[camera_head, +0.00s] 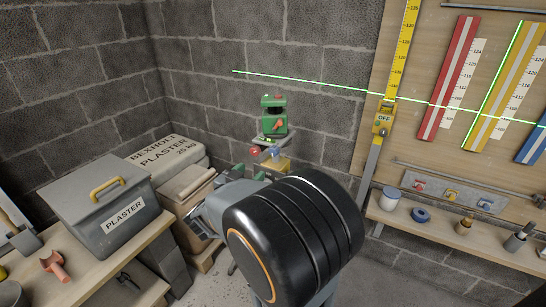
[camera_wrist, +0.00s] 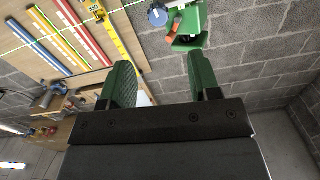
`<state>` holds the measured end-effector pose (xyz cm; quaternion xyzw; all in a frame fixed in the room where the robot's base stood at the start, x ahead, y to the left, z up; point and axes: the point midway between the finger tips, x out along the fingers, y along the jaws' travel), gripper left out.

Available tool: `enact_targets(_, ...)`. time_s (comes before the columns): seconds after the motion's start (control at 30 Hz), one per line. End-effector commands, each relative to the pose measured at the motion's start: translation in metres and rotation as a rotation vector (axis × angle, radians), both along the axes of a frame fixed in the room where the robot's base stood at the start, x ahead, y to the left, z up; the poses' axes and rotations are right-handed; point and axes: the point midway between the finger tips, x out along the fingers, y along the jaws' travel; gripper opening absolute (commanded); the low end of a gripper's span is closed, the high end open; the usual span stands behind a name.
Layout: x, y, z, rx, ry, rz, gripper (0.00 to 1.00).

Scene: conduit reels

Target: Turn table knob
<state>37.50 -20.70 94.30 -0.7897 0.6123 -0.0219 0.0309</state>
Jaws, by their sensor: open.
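A green laser level (camera_head: 273,103) with an orange knob (camera_head: 278,125) on its front stands on a small grey table (camera_head: 268,139) near the wall corner. A red knob (camera_head: 254,150) sits at the left below that table, with a yellow part (camera_head: 277,163) under it. My gripper (camera_head: 250,172) is just below and left of the red knob, partly hidden by my dark wrist. In the wrist view my gripper (camera_wrist: 163,78) is open, with nothing between its green fingers. The green level (camera_wrist: 193,28) and its orange knob (camera_wrist: 176,22) show beyond them. I cannot tell which knob is the table knob.
A grey plaster bin (camera_head: 103,205) stands on a bench at left, beside a plaster sack (camera_head: 165,152). A yellow staff (camera_head: 402,55) with an OFF tag stands at right, by a board with coloured rules (camera_head: 452,78). A shelf (camera_head: 450,233) holds small items.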

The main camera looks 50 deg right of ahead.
Motion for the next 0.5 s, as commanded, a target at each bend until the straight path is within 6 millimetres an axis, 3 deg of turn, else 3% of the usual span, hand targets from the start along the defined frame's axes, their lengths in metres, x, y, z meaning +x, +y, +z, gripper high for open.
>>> enact_targets(0.5,0.019,-0.089,-0.001,-0.005,0.002,-0.013,0.57)
